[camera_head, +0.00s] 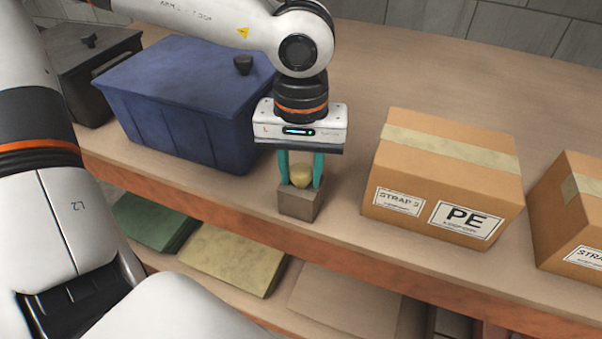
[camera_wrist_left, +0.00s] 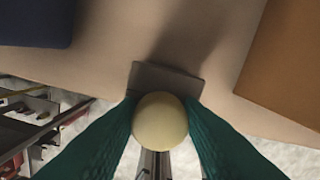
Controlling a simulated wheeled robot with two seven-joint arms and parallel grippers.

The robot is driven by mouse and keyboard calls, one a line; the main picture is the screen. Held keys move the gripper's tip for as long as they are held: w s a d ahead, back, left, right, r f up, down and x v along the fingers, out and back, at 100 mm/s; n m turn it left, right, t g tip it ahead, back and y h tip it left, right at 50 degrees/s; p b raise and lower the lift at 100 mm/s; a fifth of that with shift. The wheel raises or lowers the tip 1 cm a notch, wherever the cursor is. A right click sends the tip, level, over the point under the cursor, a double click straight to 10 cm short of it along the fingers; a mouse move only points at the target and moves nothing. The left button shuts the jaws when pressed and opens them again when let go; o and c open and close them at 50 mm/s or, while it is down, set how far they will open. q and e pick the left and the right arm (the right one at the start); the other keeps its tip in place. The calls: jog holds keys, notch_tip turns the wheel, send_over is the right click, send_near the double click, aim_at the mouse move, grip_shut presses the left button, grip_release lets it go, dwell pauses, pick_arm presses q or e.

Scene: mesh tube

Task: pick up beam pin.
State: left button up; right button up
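The beam pin appears as a pale yellow rounded knob (camera_head: 301,176) above a small grey-brown block (camera_head: 299,203) near the table's front edge. My left gripper (camera_head: 301,183) points down over the block, its two teal fingers on either side of the knob. In the left wrist view, the round knob (camera_wrist_left: 160,121) lies between the fingers, which meet its edges on both sides. The block (camera_wrist_left: 168,76) shows just behind it. Whether the knob is lifted off the block is unclear. My right gripper is out of view.
A blue lidded bin (camera_head: 185,95) stands left of the gripper, with a dark bin (camera_head: 85,60) beyond it. A cardboard box (camera_head: 440,170) stands to the right, and another (camera_head: 578,215) at the right edge. A lower shelf holds flat green and yellow items. Table behind the boxes is clear.

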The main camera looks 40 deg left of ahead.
pick_arm(q)
jog(key=c, duration=0.5)
jog(key=shift+r, duration=0.1)
